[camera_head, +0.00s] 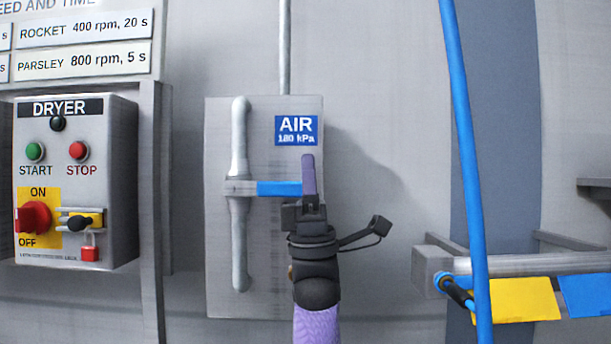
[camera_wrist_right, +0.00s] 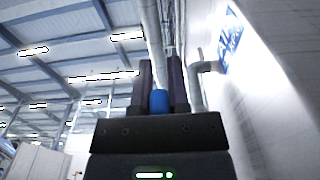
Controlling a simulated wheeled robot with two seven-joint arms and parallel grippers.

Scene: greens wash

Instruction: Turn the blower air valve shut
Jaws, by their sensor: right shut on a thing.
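The air valve is on a grey wall panel (camera_head: 222,130) under a blue AIR 180 kPa label (camera_head: 296,130). Its blue handle (camera_head: 275,188) points level to the right, across the upright grey pipe (camera_head: 239,145). My right gripper (camera_head: 309,178) is at the handle's right end, shut on it. In the right wrist view the blue handle (camera_wrist_right: 159,100) shows between the two dark fingers. The handle's far end is hidden by the gripper. My left gripper is not in view.
A DRYER control box (camera_head: 120,150) with buttons, a red switch and a padlock is at the left. At the right a blue hose (camera_head: 468,150) hangs beside a grey rail (camera_head: 540,264) with yellow (camera_head: 525,300) and blue tags. The wall between the panel and hose is bare.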

